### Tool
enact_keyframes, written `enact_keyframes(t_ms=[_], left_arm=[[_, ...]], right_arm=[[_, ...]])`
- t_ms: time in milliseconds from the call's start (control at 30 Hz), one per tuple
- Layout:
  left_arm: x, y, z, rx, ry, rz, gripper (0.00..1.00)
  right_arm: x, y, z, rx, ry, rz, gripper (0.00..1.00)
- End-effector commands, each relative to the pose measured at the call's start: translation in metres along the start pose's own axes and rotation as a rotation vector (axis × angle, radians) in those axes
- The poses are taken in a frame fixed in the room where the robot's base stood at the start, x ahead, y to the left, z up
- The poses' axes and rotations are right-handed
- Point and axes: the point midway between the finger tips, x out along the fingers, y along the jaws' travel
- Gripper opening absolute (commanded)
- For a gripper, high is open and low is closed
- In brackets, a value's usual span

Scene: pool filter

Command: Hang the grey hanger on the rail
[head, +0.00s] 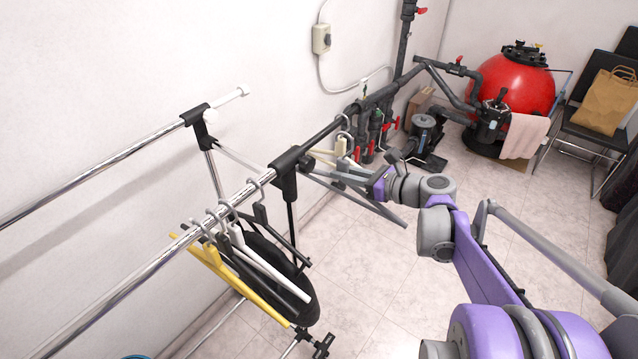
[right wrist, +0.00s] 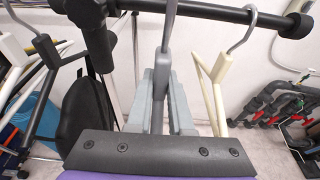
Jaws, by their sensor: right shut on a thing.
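The grey hanger (head: 388,214) is by the black end section of the front rail (head: 324,135), with one arm sloping down to the right in the head view. My right gripper (head: 364,181) is shut on it. In the right wrist view the hanger's neck (right wrist: 159,75) stands upright between my fingers (right wrist: 160,98). Its hook passes in front of the black bar (right wrist: 225,11) and runs out of the top of the picture. I cannot tell whether the hook is over the bar. My left gripper is not in view.
A cream hanger (right wrist: 223,67) hangs on the black section, right of the grey one. Yellow (head: 232,275), white and black hangers hang on the chrome section (head: 125,277). A black joint (head: 285,172) divides the sections. Pipes with red valves (head: 389,124) stand beyond the rail's end.

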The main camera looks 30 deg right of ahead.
Motion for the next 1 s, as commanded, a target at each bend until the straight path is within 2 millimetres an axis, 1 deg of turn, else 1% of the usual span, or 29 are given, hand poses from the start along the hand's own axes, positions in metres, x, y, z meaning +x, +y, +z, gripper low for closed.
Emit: enact_keyframes(t_ms=[33, 100, 1000], left_arm=[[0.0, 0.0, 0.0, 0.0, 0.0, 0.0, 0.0], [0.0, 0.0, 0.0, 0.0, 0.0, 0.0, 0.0], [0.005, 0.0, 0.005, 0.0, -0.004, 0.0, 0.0]], right_arm=[[-0.008, -0.001, -0.002, 0.001, 0.0, -0.004, 0.0], [-0.018, -0.001, -0.004, 0.001, 0.0, -0.004, 0.0], [-0.14, -0.001, -0.036, 0.001, 0.001, -0.004, 0.0]])
